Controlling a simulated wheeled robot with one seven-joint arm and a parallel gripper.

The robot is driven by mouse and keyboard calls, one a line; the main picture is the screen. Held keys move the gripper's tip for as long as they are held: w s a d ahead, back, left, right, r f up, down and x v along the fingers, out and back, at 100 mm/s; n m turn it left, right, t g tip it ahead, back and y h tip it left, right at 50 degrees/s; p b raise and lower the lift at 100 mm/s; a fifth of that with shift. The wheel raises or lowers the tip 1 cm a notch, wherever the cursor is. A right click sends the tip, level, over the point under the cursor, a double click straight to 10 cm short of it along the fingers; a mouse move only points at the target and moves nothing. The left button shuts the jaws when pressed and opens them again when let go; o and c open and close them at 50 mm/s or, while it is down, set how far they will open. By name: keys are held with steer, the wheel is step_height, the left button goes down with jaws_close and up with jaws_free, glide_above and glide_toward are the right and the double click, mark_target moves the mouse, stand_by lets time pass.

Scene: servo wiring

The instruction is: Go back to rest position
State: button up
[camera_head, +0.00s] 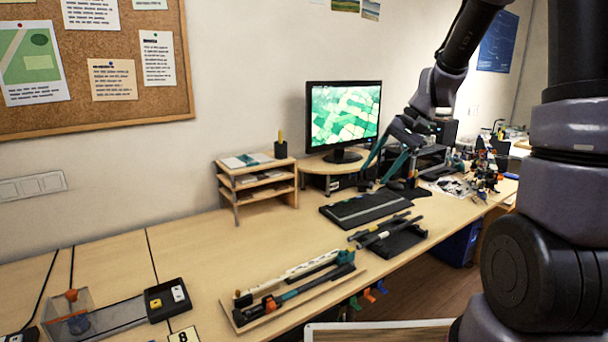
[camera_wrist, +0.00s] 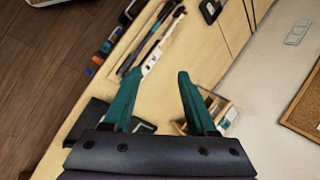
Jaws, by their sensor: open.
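My gripper (camera_head: 377,174) is raised above the desk (camera_head: 192,252), in front of the monitor (camera_head: 345,112) in the head view. Its two teal fingers point down and stand apart, with nothing between them. In the wrist view my gripper (camera_wrist: 158,74) also shows open and empty, with the desktop well below. A wooden board (camera_head: 262,318) with teal, black and orange parts and a white strip lies on the desk to the left of my gripper. It also shows in the wrist view (camera_wrist: 122,65), near the desk edge.
A keyboard (camera_head: 365,208) and a black holder (camera_head: 398,243) with rods lie below my gripper. A wooden shelf (camera_head: 258,180) stands at the wall. A black box with switches (camera_head: 168,299) and a clear bin (camera_head: 70,312) are at the left. Clutter (camera_head: 470,183) covers the far desk.

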steer(key=s+d+r+t+h, duration=0.2)
steer(key=s+d+r+t, duration=0.1)
steer(key=s+r, duration=0.5)
steer(key=s+d+r+t+h, duration=0.2)
steer(key=s+d+r+t, duration=0.1)
steer(key=s+r, duration=0.4)
steer(key=shift+s+d+r+m+t, duration=0.3)
steer(key=shift+s+r+m+t, duration=0.1)
steer(key=shift+s, duration=0.1)
stand_by(0.4)
